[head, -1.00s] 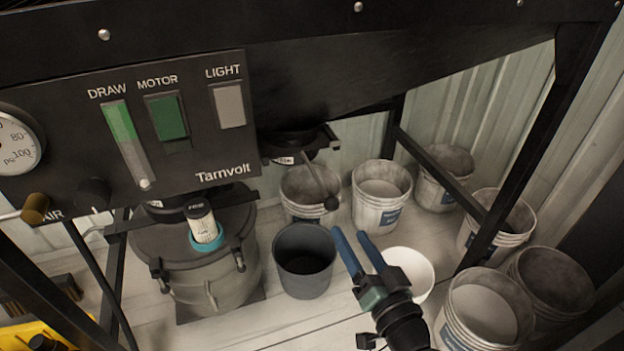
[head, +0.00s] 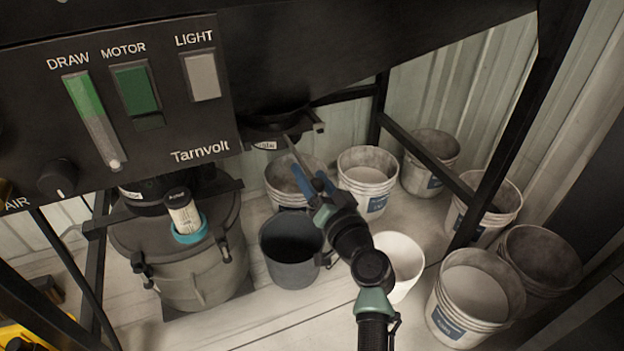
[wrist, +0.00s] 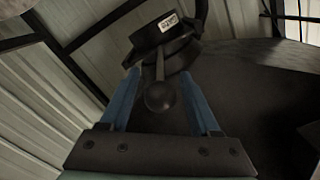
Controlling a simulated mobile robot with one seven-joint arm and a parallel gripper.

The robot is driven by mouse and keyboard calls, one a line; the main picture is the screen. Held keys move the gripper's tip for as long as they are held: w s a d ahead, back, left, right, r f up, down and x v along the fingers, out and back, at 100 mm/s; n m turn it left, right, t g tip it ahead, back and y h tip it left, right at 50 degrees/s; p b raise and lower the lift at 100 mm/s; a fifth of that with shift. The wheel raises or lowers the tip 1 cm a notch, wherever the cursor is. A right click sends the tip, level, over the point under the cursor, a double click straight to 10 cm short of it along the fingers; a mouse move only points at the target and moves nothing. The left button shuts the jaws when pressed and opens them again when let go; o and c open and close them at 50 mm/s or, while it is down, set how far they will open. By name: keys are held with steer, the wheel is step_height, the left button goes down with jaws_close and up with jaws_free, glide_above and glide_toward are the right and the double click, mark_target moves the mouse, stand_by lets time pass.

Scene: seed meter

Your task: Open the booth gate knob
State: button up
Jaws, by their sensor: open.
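The gate lever (head: 298,157) hangs below the dark outlet under the hopper in the head view. Its round black knob (wrist: 160,96) shows clearly in the wrist view, at the end of the rod below the labelled gate housing (wrist: 160,32). My gripper (head: 308,173) has its blue fingers at the lever's lower end, and the knob is hidden there in the head view. In the wrist view my gripper (wrist: 160,76) is open, with one finger on each side of the knob and a visible gap on both sides.
A dark bucket (head: 291,272) stands below my gripper, with a white bucket (head: 404,250) beside it. Several pale buckets stand behind and to the right. The Tarnvolt control panel (head: 208,120) is at left, above a grey canister (head: 200,275). A black frame post (head: 505,130) rises at right.

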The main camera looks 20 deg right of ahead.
jaws_close()
stand_by(0.4)
stand_by(1.1)
